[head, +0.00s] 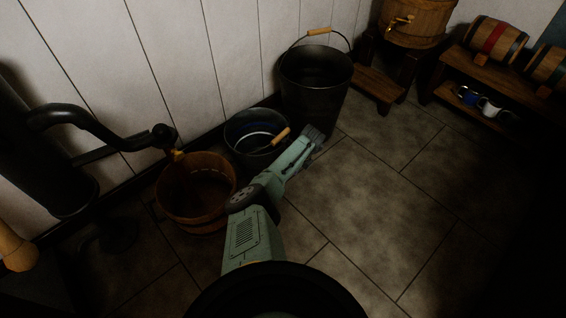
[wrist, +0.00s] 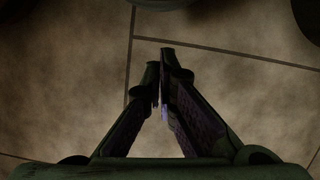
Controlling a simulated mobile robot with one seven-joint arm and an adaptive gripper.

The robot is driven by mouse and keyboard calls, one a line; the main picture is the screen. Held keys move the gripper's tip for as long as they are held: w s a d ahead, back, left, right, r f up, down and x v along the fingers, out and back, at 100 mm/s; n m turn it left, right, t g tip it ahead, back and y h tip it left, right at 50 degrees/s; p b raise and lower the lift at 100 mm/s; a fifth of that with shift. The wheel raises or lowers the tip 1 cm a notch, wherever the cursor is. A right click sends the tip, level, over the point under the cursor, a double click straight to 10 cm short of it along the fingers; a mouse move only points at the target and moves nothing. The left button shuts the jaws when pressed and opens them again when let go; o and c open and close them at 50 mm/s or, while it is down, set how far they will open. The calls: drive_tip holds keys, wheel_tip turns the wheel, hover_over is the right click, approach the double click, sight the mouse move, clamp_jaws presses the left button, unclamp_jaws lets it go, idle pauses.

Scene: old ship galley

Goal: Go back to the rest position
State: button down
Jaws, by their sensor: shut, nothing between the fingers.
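My gripper (head: 312,138) is at the end of my green arm, out over the stone floor just right of the small dark bucket and in front of the tall bucket. In the wrist view my gripper (wrist: 165,65) points down at bare floor tiles, its fingers closed together at the tips with nothing between them. My arm reaches up and to the right from the bottom middle of the head view.
A tall dark bucket (head: 314,85), a small dark bucket (head: 240,150) and a wooden tub (head: 185,215) stand along the white wall. A black pump (head: 90,125) is at left. A wooden shelf (head: 455,70) with small barrels and mugs stands at right. The middle floor (head: 370,190) is clear.

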drive_tip(key=p+v, duration=0.2)
drive_tip(key=v, duration=0.7)
drive_tip(key=shift+w+r, duration=0.15)
drive_tip(key=shift+r, duration=0.15)
